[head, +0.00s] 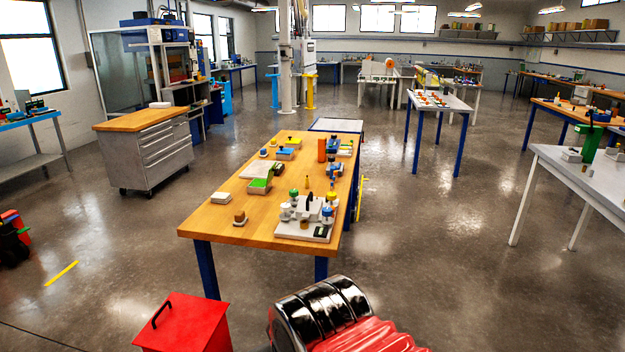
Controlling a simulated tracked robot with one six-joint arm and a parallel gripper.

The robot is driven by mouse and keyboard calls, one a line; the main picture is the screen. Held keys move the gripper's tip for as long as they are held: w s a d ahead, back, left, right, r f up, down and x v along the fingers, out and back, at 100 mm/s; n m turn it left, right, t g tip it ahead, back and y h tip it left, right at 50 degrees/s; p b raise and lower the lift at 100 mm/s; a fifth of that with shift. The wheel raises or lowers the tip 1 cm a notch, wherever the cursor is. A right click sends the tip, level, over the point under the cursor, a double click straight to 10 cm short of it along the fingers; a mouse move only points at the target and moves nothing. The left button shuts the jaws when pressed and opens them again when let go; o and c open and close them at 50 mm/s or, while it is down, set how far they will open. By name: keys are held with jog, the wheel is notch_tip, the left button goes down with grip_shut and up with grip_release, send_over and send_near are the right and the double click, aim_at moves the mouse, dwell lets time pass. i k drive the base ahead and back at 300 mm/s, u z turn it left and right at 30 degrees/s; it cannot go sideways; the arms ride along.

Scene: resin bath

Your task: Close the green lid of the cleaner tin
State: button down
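A small tin with green on it (260,186) stands on the wooden workbench, left of the middle of its near half. A darker green flap, which looks like its lid (269,172), rises at a slant from its back right side, so the lid looks open. The tin is small in the head view, and I cannot read any label or see its hinge. My gripper is not in view.
The wooden workbench (212,228) also carries a pale board with bottles and jars (305,228), a white block (220,198), and a brown block (240,217). A grey drawer cabinet (150,150) stands left.

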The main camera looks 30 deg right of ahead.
aim_at(272, 169)
jog(key=z, duration=0.15)
jog(key=k, duration=0.45)
jog(key=z, duration=0.8)
jog(key=i, duration=1.6)
jog(key=u, duration=2.1)
